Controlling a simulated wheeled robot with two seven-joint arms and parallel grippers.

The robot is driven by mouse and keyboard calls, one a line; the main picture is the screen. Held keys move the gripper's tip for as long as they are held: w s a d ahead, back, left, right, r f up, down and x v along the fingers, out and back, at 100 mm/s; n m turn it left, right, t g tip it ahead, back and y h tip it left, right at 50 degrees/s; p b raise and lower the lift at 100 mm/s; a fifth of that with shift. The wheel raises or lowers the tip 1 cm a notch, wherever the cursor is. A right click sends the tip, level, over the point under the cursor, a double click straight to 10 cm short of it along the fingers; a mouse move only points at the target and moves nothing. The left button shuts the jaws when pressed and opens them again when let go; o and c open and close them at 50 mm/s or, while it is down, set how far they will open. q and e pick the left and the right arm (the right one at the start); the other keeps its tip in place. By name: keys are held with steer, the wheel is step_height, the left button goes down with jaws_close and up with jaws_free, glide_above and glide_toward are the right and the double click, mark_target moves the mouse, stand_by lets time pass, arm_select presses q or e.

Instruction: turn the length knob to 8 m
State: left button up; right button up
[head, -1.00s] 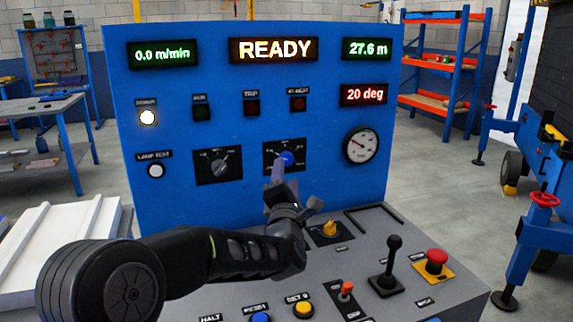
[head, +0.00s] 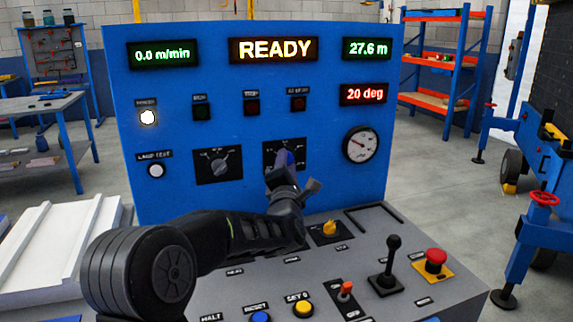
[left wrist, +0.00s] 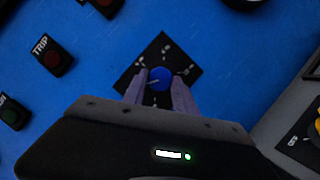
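The blue knob (left wrist: 160,78) sits on a black square dial plate (left wrist: 180,52) on the blue upright panel. In the left wrist view my left gripper (left wrist: 160,88) has its two fingers on either side of the knob; a narrow gap seems to show, and I cannot tell whether they touch it. In the head view my left gripper (head: 283,170) covers most of this knob and plate. A second, dark knob (head: 219,165) on its own plate is to the left. The dial's marks are too small to read. My right gripper is not in view.
The panel (head: 240,120) displays READY (head: 274,49), 0.0 m/min, 27.6 m and 20 deg. A round gauge (head: 360,145) is right of the knob. On the desk below are a black lever (head: 391,265), a red mushroom button (head: 436,258) and a yellow knob (head: 329,228).

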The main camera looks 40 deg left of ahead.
arm_select(q)
jaws_close()
